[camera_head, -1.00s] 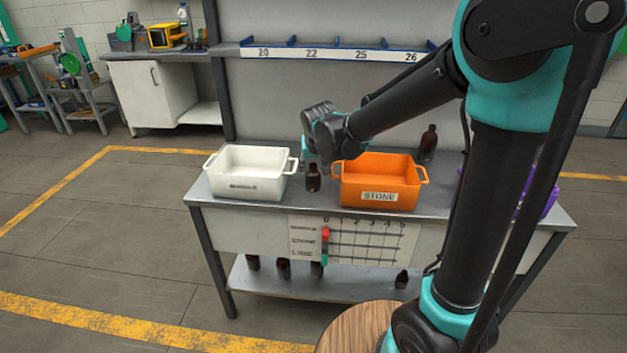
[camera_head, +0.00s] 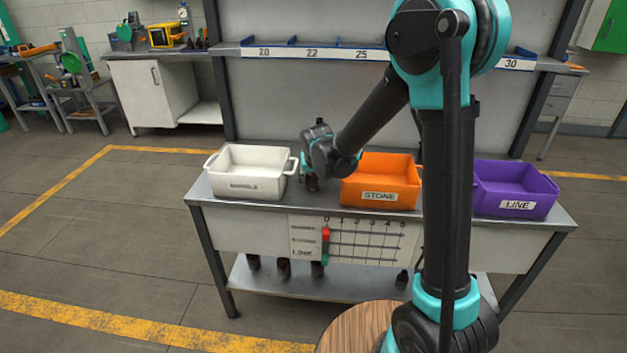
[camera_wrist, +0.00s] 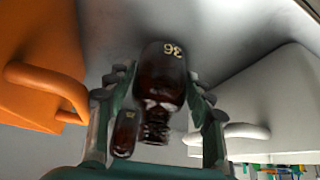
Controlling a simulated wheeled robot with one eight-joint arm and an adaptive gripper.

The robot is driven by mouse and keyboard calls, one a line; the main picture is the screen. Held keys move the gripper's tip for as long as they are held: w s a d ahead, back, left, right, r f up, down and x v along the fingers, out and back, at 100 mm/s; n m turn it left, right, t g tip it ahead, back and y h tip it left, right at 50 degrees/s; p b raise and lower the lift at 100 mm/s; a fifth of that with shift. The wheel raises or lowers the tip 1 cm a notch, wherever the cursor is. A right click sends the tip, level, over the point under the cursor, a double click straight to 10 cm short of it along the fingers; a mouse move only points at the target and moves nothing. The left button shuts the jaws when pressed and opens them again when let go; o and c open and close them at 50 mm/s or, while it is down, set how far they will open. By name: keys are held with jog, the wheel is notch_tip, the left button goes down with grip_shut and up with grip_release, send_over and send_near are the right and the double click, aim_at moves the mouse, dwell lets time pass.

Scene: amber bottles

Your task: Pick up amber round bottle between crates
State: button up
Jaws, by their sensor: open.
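The amber round bottle (camera_head: 312,184) stands on the bench between the white crate and the orange crate, mostly hidden by my gripper in the head view. My gripper (camera_head: 311,170) is over it. In the wrist view, my gripper (camera_wrist: 157,80) is open, with a finger on each side of the dark brown bottle (camera_wrist: 160,75), which bears the number 36. Whether the fingers touch it I cannot tell. A smaller dark brown piece (camera_wrist: 125,135) shows beside the bottle's neck, near the left finger; what it belongs to is unclear.
The white crate (camera_head: 247,188) is left of the bottle and the orange crate (camera_head: 380,190) right, both close by; their handles flank my fingers in the wrist view. A purple crate (camera_head: 517,205) stands farther right. Several dark bottles (camera_head: 284,268) are on the lower shelf.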

jog(key=c, duration=0.8)
jog(key=shift+c, duration=0.2)
